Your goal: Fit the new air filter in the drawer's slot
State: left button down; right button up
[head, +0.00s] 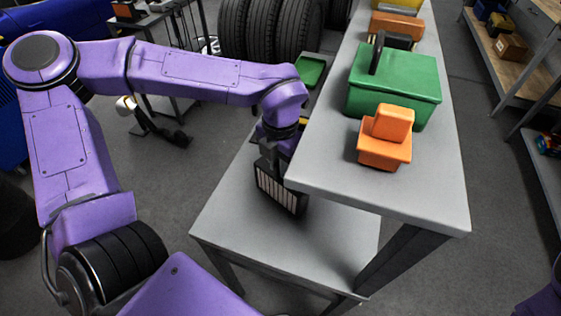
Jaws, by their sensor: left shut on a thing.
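My left gripper (268,158) reaches down beside the raised bench and is shut on the air filter (279,190). The filter has a dark frame and pale pleats. It hangs roughly upright below the gripper, over the lower grey table, close to the left edge of the raised bench. I cannot tell whether its lower edge touches the table. The gripper's fingers are small and partly hidden by the wrist. I cannot make out the drawer or its slot. My right gripper is not in view.
The raised grey bench (440,190) carries an orange block-shaped item (385,150) and a green box (400,90) with a dark handle. A green tray (311,71) lies behind my wrist. The front of the lower table (290,250) is clear. Tyres (265,30) stand behind.

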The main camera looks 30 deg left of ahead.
pick_arm(q)
jog(key=shift+f, duration=0.15)
jog(key=c, duration=1)
grip_release()
